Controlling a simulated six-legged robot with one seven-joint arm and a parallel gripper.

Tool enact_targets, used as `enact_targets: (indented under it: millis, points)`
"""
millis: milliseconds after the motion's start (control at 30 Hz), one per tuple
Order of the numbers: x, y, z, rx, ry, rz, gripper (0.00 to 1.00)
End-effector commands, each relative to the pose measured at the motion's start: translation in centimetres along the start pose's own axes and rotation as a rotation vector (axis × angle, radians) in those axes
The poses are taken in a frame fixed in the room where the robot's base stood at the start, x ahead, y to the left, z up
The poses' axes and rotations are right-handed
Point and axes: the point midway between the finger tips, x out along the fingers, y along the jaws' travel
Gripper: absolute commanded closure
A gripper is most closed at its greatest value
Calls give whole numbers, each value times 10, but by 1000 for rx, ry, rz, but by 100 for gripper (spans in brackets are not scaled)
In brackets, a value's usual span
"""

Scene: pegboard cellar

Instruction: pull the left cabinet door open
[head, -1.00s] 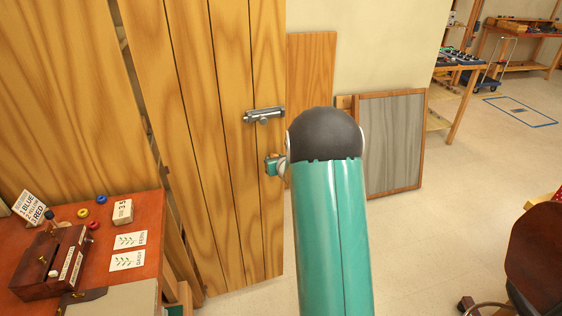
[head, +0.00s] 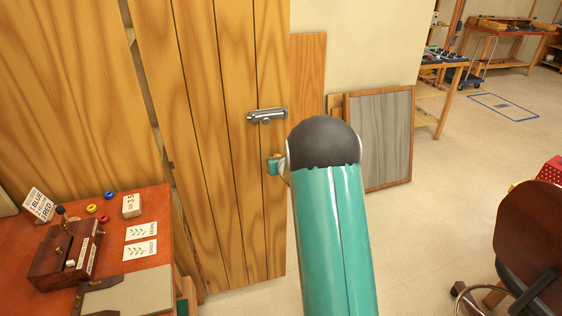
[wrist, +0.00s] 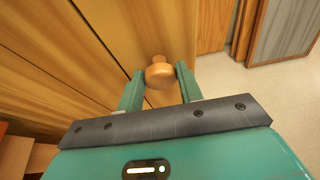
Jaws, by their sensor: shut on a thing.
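A tall wooden plank door (head: 215,130) fills the left middle of the head view, with a metal slide bolt (head: 267,115) near its right edge. Its round wooden knob (wrist: 160,72) shows clearly in the wrist view, between the two green fingers. My gripper (wrist: 160,75) is shut on the knob, a finger on each side.
A red-brown table (head: 115,218) with a wooden box (head: 65,255), cards and coloured rings stands at the left, close to the door. A framed grey board (head: 380,135) leans on the wall behind my arm. A chair (head: 530,240) stands at the right. Open floor lies between.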

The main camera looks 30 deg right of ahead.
Motion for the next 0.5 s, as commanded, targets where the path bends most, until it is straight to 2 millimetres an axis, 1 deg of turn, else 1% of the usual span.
enact_targets:
  millis: [33, 367, 400, 500]
  points:
    - [1, 6, 1, -3, -1, 8, 100]
    - [1, 6, 1, -2, -2, 8, 100]
    - [1, 6, 1, -2, -2, 8, 62]
    - [0, 5, 1, -1, -2, 6, 44]
